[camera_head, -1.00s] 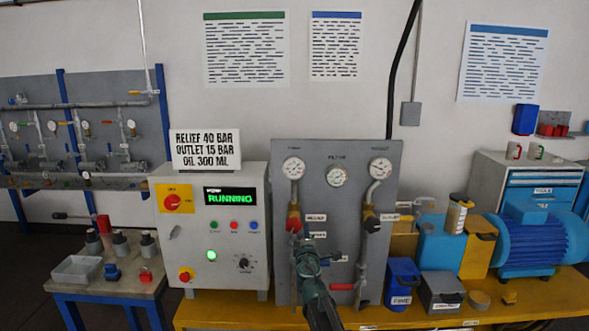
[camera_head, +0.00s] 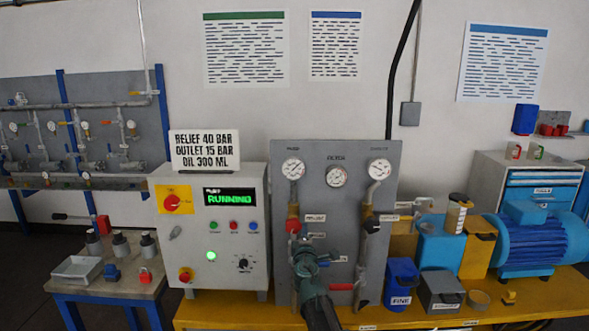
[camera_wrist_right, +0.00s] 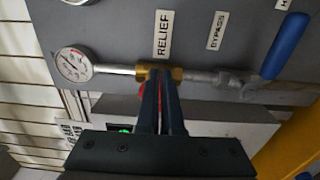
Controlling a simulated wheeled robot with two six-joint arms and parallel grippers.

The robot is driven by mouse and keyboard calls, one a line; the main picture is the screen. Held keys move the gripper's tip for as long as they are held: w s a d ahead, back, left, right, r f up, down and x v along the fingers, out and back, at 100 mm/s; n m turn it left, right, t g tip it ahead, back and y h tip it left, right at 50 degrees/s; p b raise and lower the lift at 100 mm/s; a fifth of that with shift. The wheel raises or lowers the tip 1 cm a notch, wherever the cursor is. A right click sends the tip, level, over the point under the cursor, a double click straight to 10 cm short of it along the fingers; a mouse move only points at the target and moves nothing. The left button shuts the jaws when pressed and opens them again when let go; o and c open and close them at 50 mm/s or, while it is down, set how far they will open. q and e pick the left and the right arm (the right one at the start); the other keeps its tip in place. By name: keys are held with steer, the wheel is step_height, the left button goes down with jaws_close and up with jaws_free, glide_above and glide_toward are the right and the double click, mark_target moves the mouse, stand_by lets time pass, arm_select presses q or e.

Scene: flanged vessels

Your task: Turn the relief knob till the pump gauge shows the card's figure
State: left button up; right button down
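The card (camera_head: 205,149) reads relief 40 bar, outlet 15 bar, oil 300 ml. The pump gauge (camera_head: 293,169) is the left dial on the grey panel (camera_head: 335,215); its reading is too small to tell. A gauge (camera_wrist_right: 73,64) also shows in the right wrist view. The red relief knob (camera_head: 293,226) sits below the pump gauge on a brass body. My right gripper (camera_head: 302,245) is just below it in the picture. In the right wrist view its narrow fingers (camera_wrist_right: 158,82) lie close together, partly covering the red knob (camera_wrist_right: 142,88); no clear grip shows. My left gripper is out of view.
The control box (camera_head: 215,230) left of the panel shows "RUNNING". A blue-handled lever (camera_wrist_right: 277,50) is right of my fingers in the wrist view. Bins (camera_head: 402,283) and a blue motor (camera_head: 540,242) stand to the right on the yellow bench (camera_head: 385,318).

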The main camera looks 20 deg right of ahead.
steer(key=shift+s+d, duration=0.1)
steer(key=shift+s, duration=0.05)
stand_by(0.4)
steer(key=v, duration=0.5)
steer(key=shift+s, duration=0.4)
steer(key=s+a+f+m+g+h, duration=0.1)
steer(key=s+a+f+m+g, duration=0.2)
steer(key=s+f+m+g, duration=0.3)
steer(key=s+a+f+m+g, duration=0.4)
steer(key=s+f+m, duration=0.1)
steer(key=s+f, duration=0.35)
steer(key=s+a+f+g+y, duration=0.2)
steer(key=s+a, duration=0.4)
steer(key=s, duration=0.3)
steer(key=s+a+f+g+y, duration=0.2)
steer(key=s+a+f+g, duration=0.3)
steer(key=s+a, duration=0.2)
steer(key=shift+s+g+y, duration=0.3)
steer(key=shift+s+y, duration=0.1)
steer(key=shift+s, duration=0.5)
